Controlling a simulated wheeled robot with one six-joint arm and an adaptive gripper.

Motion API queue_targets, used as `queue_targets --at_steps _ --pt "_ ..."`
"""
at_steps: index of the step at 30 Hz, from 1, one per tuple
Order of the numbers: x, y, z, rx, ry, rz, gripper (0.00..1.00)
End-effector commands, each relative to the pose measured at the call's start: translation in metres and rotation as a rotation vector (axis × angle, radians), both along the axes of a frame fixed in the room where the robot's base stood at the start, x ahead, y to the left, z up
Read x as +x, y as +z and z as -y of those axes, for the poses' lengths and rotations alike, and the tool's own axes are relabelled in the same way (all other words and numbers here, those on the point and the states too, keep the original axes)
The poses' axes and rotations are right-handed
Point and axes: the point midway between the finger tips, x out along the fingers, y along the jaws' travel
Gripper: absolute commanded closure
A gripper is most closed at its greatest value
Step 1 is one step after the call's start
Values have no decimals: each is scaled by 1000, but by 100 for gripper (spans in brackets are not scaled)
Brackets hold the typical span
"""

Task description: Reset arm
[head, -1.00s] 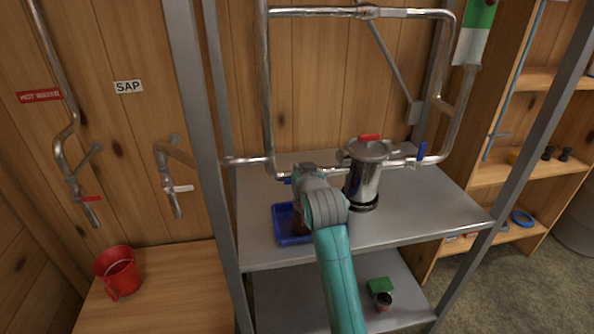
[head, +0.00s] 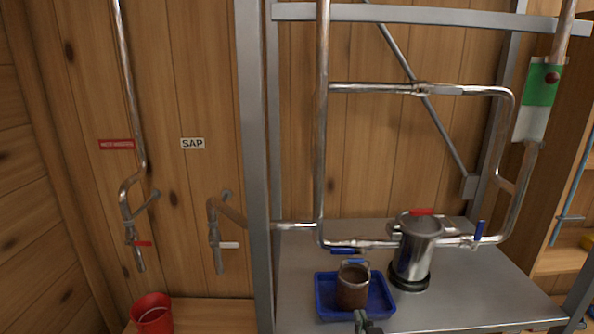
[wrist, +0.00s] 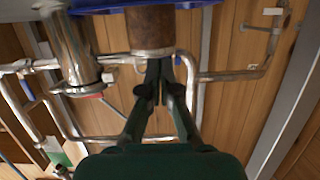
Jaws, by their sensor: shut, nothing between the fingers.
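My gripper (head: 366,324) shows only at the bottom edge of the head view, in front of the blue tray (head: 322,308). In the wrist view its two dark green fingers (wrist: 160,90) are together with nothing between them. In the wrist view the brown pot (wrist: 151,32) appears upside down just beyond the fingertips; I cannot tell the exact gap. Most of my arm is out of the head view.
A steel canister (head: 418,252) with a red-topped lid stands on the metal shelf (head: 470,285) right of the tray. Metal pipes (head: 420,90) with blue-handled valves run behind. A shelf post (head: 256,170) rises at the left.

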Motion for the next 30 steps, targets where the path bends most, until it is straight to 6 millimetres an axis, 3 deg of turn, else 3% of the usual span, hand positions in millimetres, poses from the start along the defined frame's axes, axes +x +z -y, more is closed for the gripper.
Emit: queue_targets --at_steps 1,6,15,22,30 --pt "-16 -18 2 -2 1 -9 100" --pt "-66 -60 8 -8 4 -11 100" --pt "-163 -112 17 -15 9 -15 100" --pt "-241 -132 23 -18 10 -18 100" --pt "-331 -135 28 -21 6 -22 100"
